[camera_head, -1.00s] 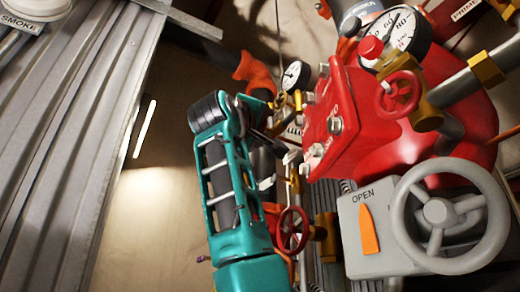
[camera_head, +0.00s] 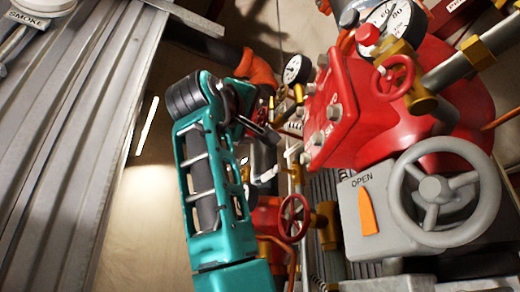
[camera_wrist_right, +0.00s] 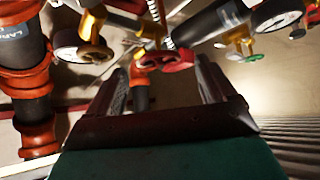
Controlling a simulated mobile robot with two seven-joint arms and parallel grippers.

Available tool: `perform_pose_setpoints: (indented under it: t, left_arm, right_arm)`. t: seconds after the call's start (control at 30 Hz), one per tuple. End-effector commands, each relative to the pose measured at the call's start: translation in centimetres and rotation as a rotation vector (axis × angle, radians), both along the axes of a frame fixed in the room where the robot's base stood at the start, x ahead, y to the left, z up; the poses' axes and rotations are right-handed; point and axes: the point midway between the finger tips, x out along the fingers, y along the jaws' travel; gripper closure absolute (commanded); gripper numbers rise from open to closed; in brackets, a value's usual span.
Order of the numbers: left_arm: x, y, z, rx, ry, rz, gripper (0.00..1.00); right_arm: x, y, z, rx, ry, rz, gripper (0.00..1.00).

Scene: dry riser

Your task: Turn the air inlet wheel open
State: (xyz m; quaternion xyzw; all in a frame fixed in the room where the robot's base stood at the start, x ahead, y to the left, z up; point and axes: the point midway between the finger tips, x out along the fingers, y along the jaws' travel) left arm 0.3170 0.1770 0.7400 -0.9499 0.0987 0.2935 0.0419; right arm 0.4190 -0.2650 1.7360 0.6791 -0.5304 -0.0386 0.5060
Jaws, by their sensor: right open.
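My teal right arm comes up in the middle of the head view. Its gripper (camera_head: 272,150) is small and partly hidden there, left of the red pump body (camera_head: 335,110). In the right wrist view the gripper (camera_wrist_right: 165,85) is open, its two fingers apart with nothing held. A red handwheel (camera_wrist_right: 165,61) shows beyond and between the fingertips, apparently apart from them. I cannot tell which wheel is the air inlet wheel. The head view shows a red wheel low (camera_head: 293,218), another red wheel high (camera_head: 397,77), and a large grey wheel (camera_head: 443,195). My left gripper is out of view.
A grey box (camera_head: 385,215) marked OPEN with an orange pointer adjoins the grey wheel. Gauges (camera_head: 297,69) and pipes crowd the right gripper. The wrist view shows orange-jointed pipes (camera_wrist_right: 28,90) at left and a green wheel (camera_wrist_right: 255,57) at right. Grey ribbed panels (camera_head: 70,130) stand left.

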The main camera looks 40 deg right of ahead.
Motion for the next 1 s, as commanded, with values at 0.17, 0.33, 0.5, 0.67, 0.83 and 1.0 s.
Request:
perform_pose_setpoints:
  t: [0.17,0.33,0.5,0.67,0.83,1.0]
  left_arm:
    - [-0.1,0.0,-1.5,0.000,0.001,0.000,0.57]
    - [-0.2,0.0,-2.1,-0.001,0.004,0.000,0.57]
    - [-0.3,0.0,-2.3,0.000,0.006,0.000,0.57]
    - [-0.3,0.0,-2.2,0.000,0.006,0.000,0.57]
    - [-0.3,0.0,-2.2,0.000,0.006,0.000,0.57]
    - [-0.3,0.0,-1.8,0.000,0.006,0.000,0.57]
  right_arm:
    - [-1.6,3.1,-2.2,-0.002,0.000,0.002,0.16]
    - [-2.7,4.9,-3.2,-0.002,0.001,-0.001,0.16]
    - [-3.2,5.6,-3.6,0.000,0.001,-0.001,0.16]
    - [-3.2,5.6,-3.6,0.000,0.001,-0.002,0.16]
    - [-3.1,5.6,-3.6,0.001,-0.003,-0.004,0.16]
    - [-2.1,5.1,-3.9,0.032,-0.102,-0.032,0.16]
